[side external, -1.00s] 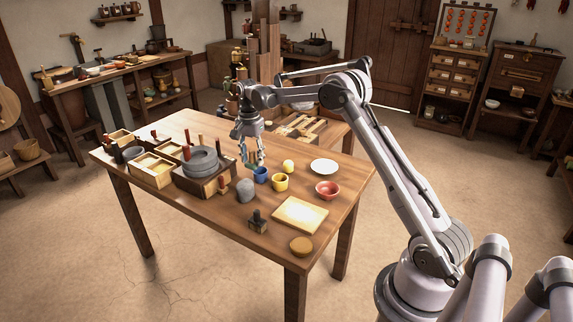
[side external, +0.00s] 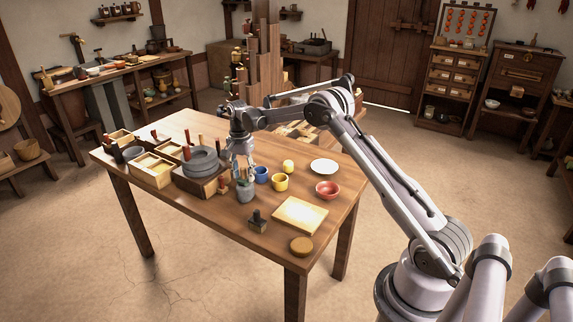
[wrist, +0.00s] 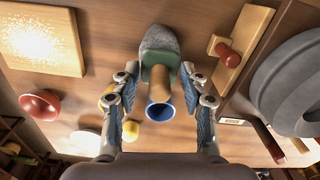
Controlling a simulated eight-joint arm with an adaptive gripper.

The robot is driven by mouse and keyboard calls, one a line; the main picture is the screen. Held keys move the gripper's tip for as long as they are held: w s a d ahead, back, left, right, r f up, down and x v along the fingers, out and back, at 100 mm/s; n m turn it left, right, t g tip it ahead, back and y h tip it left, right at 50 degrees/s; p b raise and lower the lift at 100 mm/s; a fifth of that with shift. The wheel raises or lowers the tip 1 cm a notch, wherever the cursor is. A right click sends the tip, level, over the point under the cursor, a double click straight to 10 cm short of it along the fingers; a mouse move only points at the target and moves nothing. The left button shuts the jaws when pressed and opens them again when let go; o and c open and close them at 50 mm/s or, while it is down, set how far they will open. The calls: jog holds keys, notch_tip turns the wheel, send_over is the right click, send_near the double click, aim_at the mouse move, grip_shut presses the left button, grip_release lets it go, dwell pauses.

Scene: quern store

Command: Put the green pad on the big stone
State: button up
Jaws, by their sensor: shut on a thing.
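My gripper (wrist: 159,76) is shut on the green pad (wrist: 160,57), which has a tan peg-like handle between the fingers. In the side view the green pad (side external: 242,182) shows just under the gripper (side external: 243,174), at the top of a grey rounded stone (side external: 246,194). In the wrist view the grey stone (wrist: 160,38) lies right behind the pad and is partly hidden by it. I cannot tell whether pad and stone touch. The stone stands on the table near the front edge.
A blue cup (side external: 261,175) and a yellow cup (side external: 280,182) stand close to the right of the gripper. The round quern (side external: 202,161) on its base is close on the left. A pale board (side external: 300,214), red bowl (side external: 327,189) and dark-handled stamp (side external: 257,222) lie nearby.

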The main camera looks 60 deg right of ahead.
aim_at(242, 168)
jog(key=o, duration=1)
jog(key=shift+f, duration=0.1)
jog(key=shift+o, duration=0.2)
notch_tip(242, 168, up, 12)
jog(key=shift+f, duration=0.2)
jog(key=s+a+r+n+t, duration=0.4)
jog(key=s+a+r+n, duration=0.4)
jog(key=s+a+r, duration=0.45)
jog(key=s+a+f+n+t, duration=0.1)
jog(key=s+a+f+n, duration=0.3)
jog(key=s, duration=0.4)
jog(key=s+a+f+n+t, duration=0.2)
jog(key=s+a+f+n, duration=0.2)
jog(key=s, duration=0.5)
jog(key=shift+s, duration=0.15)
